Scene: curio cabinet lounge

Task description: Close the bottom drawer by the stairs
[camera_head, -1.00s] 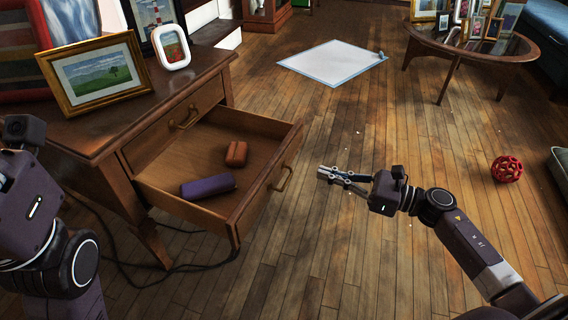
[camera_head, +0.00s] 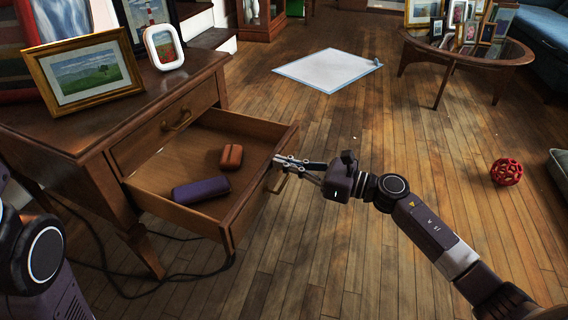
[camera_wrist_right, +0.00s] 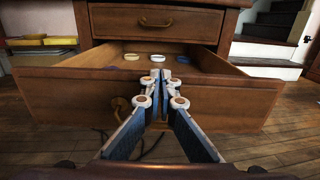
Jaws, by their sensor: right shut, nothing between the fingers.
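The bottom drawer (camera_head: 243,207) of the wooden cabinet is pulled out. Its wooden front (camera_wrist_right: 230,100) fills the middle of the right wrist view. A brown case (camera_head: 231,156) and a purple case (camera_head: 200,190) lie inside. My right gripper (camera_head: 278,160) is shut and empty at the upper edge of the drawer front, near its brass handle (camera_head: 280,183). In the right wrist view the fingertips (camera_wrist_right: 157,75) meet before that edge; I cannot tell whether they touch it. The handle (camera_wrist_right: 120,104) is partly hidden by a finger. My left gripper is out of view.
The drawer above (camera_wrist_right: 155,22) is shut. Framed pictures (camera_head: 83,75) stand on the cabinet top (camera_head: 60,125). Stairs (camera_wrist_right: 270,35) rise behind at right. A dark cable (camera_head: 185,275) lies on the floor below.

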